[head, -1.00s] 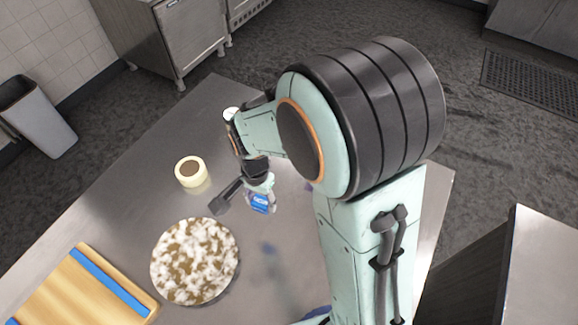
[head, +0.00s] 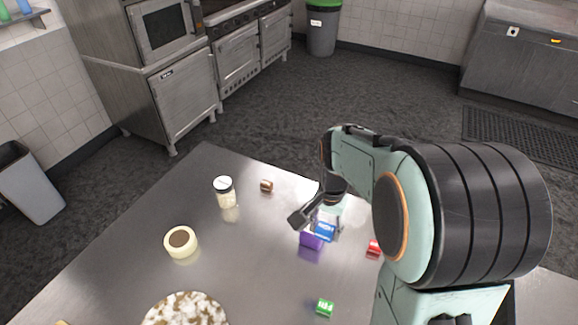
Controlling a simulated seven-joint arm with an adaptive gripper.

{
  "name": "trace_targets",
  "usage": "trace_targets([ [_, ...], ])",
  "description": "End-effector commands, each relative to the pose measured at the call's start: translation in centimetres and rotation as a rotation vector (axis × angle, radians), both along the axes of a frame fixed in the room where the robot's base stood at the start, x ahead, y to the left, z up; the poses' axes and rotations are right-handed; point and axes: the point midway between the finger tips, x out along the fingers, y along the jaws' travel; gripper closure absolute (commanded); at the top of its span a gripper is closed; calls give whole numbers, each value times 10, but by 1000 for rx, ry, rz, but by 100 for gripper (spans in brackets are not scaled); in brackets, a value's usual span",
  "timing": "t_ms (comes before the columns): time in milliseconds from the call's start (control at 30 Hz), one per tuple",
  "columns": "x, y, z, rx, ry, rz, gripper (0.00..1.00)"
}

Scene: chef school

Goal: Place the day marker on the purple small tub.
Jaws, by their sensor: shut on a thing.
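The day marker (head: 325,231) is a small blue block with white lettering. My gripper (head: 319,226) is shut on it and holds it over the middle of the steel table. The purple small tub (head: 311,241) shows just below and to the left of the marker in the head view. The marker and my gripper hide part of the tub. I cannot tell whether the marker touches it or hangs above it.
On the steel table (head: 250,270) are a green block (head: 325,307), a red block (head: 373,249), a brown block (head: 266,186), a white-lidded jar (head: 223,185), a tape-like ring (head: 181,242) and a white-and-brown round thing (head: 186,310). Bare table lies between them.

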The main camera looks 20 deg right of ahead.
Motion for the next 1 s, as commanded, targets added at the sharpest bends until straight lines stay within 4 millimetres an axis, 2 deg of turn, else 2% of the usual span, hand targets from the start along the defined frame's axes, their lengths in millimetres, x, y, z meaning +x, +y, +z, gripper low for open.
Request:
trace_targets([
  [200,61,-16,-30,1,4,1,87],
  [400,89,-24,-69,0,1,2,87],
  [667,104,-28,-87,0,0,2,87],
  [833,104,-28,-113,1,2,2,87],
  [1000,105,-28,-116,-1,-2,2,87],
])
